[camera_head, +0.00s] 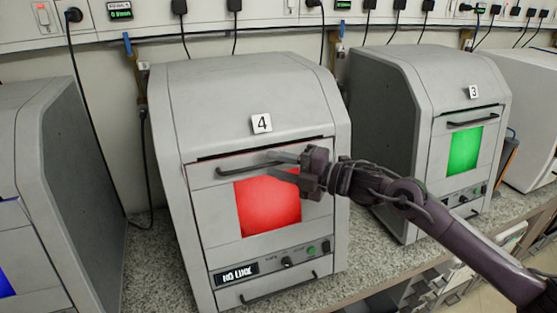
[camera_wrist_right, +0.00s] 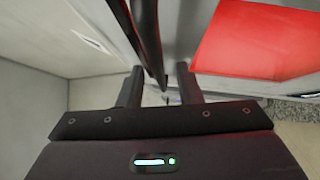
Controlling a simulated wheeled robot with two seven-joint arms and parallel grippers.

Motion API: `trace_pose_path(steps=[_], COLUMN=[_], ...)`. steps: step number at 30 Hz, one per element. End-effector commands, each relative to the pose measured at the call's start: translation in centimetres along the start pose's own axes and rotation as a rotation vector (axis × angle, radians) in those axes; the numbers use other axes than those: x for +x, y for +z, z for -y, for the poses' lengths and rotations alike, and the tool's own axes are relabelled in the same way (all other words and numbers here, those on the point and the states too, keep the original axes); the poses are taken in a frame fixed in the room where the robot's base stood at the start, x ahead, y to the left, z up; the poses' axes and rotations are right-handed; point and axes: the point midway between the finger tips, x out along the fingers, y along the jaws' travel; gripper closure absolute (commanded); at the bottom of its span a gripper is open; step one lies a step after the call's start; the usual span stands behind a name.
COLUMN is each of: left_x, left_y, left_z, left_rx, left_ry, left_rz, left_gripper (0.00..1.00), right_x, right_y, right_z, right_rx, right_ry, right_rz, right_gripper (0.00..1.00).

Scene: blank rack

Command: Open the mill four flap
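Mill four (camera_head: 240,90) is a grey machine with a "4" label on its hood. Its front flap (camera_head: 215,205) has a red window (camera_head: 268,205) and appears shut, with a dark slot along its top edge. A bar handle (camera_head: 235,170) runs across the flap's upper part. My right gripper (camera_head: 278,164) is at the right part of this handle. In the right wrist view the two fingers stand apart (camera_wrist_right: 160,85), and the dark handle bar (camera_wrist_right: 148,40) runs down between them, without visible clamping. My left gripper is not in view.
Mill three (camera_head: 400,90), with a green window, stands to the right. Another grey mill (camera_head: 75,150) with a blue window stands at the left. A control panel (camera_head: 270,263) reading "NO LINK" is below the flap. Cables and sockets line the wall on the speckled worktop's far side.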

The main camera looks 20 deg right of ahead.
Motion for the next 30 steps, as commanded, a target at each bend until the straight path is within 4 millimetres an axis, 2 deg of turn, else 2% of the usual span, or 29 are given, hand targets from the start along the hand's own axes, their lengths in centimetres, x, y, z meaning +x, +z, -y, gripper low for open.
trace_pose_path(steps=[9, 16, 25, 30], left_x=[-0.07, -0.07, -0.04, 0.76], left_y=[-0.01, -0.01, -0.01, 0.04], left_z=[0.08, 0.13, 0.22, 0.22], left_rx=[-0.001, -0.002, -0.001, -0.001], left_ry=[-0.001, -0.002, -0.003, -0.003], left_rz=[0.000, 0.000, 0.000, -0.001], left_gripper=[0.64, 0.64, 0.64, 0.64], right_x=[0.24, 0.22, 0.21, 0.22], right_y=[-0.01, 0.00, 0.00, -0.01], right_z=[0.07, 0.06, 0.10, 0.36], right_rx=[0.000, 0.000, 0.000, -0.010], right_ry=[-0.001, -0.001, -0.001, 0.010], right_rz=[0.000, 0.000, 0.000, 0.000], right_gripper=[0.70, 1.00, 1.00, 1.00])
